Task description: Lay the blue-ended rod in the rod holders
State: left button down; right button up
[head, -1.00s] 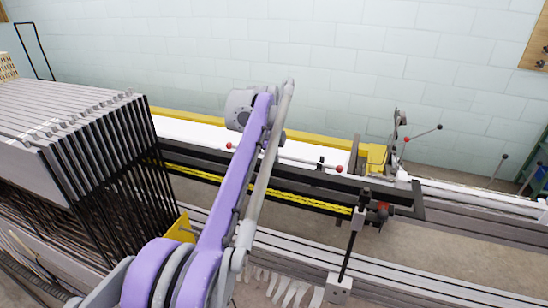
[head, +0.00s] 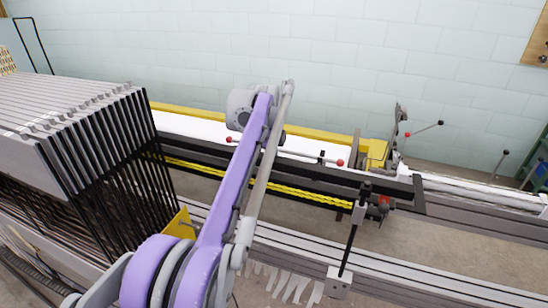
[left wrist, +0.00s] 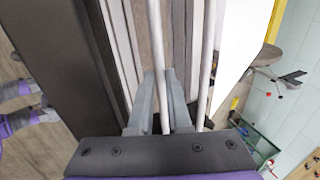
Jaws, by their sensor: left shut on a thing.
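In the left wrist view my left gripper (left wrist: 163,100) is shut on a thin pale rod (left wrist: 155,40) that runs up the picture between its fingers. The rod's ends are out of view or hidden, so I cannot see a blue end. A second pale rod (left wrist: 208,60) runs beside it on the right, apart from the fingers. In the head view my left arm crosses the middle and its gripper does not show. A small black upright (head: 321,157) stands by the bar with red balls; I cannot tell whether it is a rod holder. My right gripper is not in view.
In the head view, a stack of heddle frames (head: 70,105) stands at the left. A long black beam (head: 385,180) and a yellow rail (head: 180,109) run across. A black post (head: 350,240) rises at the front right. Levers (head: 425,130) stand at the back right.

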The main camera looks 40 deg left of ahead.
pick_arm(q)
jog(key=c, duration=0.8)
grip_release()
jog(key=p+v, duration=0.2)
jog(key=v, duration=0.8)
jog(key=shift+s+r, duration=0.1)
jog(key=shift+r, duration=0.25)
